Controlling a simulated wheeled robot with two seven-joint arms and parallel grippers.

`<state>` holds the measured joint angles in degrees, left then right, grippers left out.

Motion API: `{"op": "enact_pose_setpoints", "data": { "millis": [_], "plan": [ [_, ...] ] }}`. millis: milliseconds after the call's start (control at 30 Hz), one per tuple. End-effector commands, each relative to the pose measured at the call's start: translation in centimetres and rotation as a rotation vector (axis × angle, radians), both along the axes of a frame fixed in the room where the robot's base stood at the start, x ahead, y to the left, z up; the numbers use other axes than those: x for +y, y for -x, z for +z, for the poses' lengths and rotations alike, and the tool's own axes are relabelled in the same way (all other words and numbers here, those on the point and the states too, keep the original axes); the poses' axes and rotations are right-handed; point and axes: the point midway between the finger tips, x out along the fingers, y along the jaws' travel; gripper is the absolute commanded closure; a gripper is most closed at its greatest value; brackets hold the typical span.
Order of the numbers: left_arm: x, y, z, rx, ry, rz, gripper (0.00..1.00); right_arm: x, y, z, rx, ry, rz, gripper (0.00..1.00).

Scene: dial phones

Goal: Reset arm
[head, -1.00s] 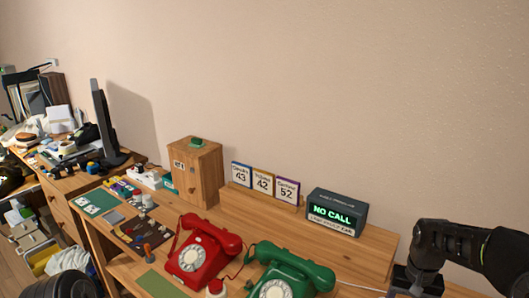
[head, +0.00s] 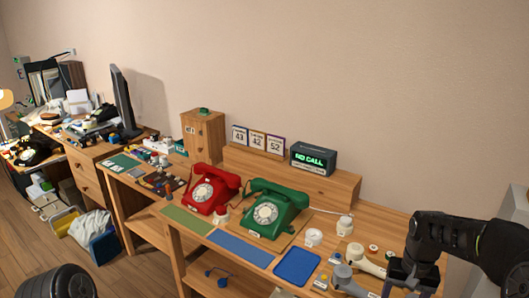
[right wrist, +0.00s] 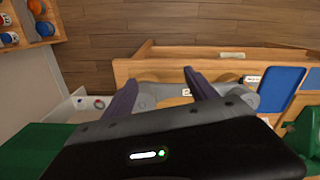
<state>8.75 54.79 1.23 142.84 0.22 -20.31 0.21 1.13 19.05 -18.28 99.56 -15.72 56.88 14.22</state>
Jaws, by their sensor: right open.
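My right arm comes in from the right in the head view, and its gripper (head: 408,284) is over the right end of the desk, its tips partly cut off. In the right wrist view the two dark fingers of the gripper (right wrist: 163,90) are spread apart. A grey object lies beyond them, partly hidden; I see nothing clearly held. A red dial phone (head: 203,193) and a green dial phone (head: 267,212) stand on the desk left of the gripper, handsets on top. My left gripper is not in view.
A display (head: 313,159) reads NO CALL beside three number cards (head: 258,141) and a wooden box (head: 203,135). A blue tray (head: 297,266), a white handset (head: 362,261) and a grey handset (head: 348,280) lie near my right gripper. Wall space above is free.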

Motion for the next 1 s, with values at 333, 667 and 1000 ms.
{"op": "enact_pose_setpoints", "data": {
  "millis": [333,667,1000],
  "plan": [
    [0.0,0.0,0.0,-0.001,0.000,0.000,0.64,3.3,-0.1,-4.5,-0.010,-0.037,0.059,0.34],
    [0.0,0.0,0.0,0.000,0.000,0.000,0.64,10.2,1.6,-12.9,-0.032,-0.121,0.156,0.34],
    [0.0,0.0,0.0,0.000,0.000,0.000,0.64,24.3,13.4,-25.0,-0.064,-0.296,0.256,0.34]
  ]
}}
